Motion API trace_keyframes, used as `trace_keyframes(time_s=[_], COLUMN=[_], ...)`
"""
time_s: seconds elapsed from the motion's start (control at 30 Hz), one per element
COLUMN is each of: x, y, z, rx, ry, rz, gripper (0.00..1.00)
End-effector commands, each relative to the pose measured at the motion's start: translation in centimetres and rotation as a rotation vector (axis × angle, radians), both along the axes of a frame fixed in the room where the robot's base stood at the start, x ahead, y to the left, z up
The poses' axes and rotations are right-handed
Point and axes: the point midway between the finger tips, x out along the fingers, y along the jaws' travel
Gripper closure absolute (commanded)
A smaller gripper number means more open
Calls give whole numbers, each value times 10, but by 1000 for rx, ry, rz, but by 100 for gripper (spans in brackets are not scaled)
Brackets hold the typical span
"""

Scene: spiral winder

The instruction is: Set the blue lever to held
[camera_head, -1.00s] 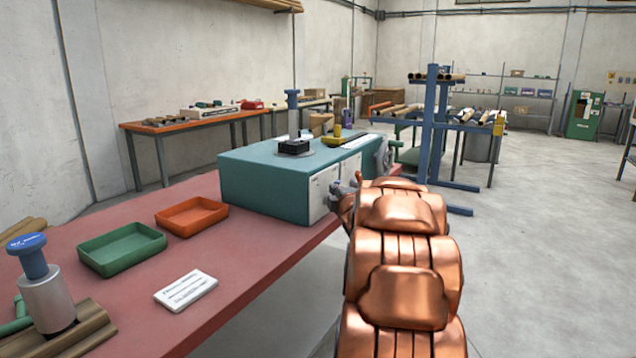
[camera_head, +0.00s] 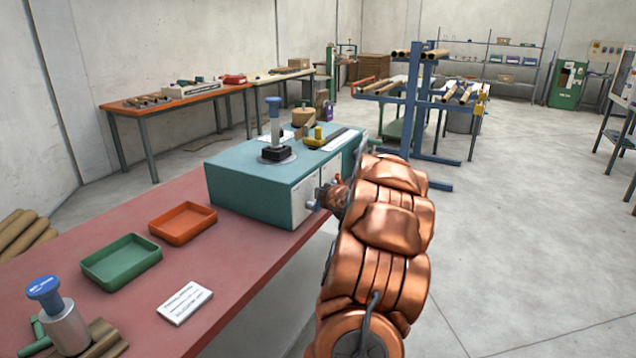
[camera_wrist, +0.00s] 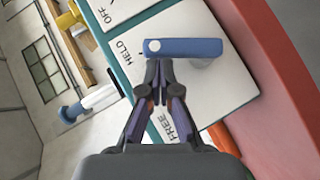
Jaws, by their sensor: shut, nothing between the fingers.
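The blue lever (camera_wrist: 188,47) lies across a white panel (camera_wrist: 225,90) in the wrist view. Its left end carries a white dot and is nearest the word HELD (camera_wrist: 120,51). The word FREE (camera_wrist: 180,124) is lower on the panel. A grey part shows below the lever's right half. My gripper (camera_wrist: 158,66) is shut and empty. Its tips are just below the lever's dotted end; I cannot tell whether they touch it. In the head view, my gripper (camera_head: 320,196) is at the front of the teal machine (camera_head: 240,190), and the lever is hard to make out there.
The machine stands on a red bench (camera_head: 240,275). An orange tray (camera_head: 183,222), a green tray (camera_head: 121,261), a white card (camera_head: 184,303) and a blue-topped cylinder (camera_head: 62,318) are on the bench. A blue rack (camera_head: 414,110) stands behind.

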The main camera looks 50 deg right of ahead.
Motion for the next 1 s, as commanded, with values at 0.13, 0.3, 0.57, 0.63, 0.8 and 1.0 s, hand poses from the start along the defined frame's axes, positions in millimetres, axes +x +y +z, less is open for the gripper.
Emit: trace_keyframes(time_s=[0.13, 0.3, 0.57, 0.63, 0.8, 1.0], x=[0, 1, 1, 1, 1, 1], y=[-3, -5, -9, -10, -11, -11], z=[4, 3, 1, 0, 0, 0], rx=[43, 40, 40, 40, 38, 38], ry=[7, 7, 7, 6, 5, 5], rz=[-1, 1, 0, -1, -1, -2], gripper=[100, 100, 100, 100, 100, 100])
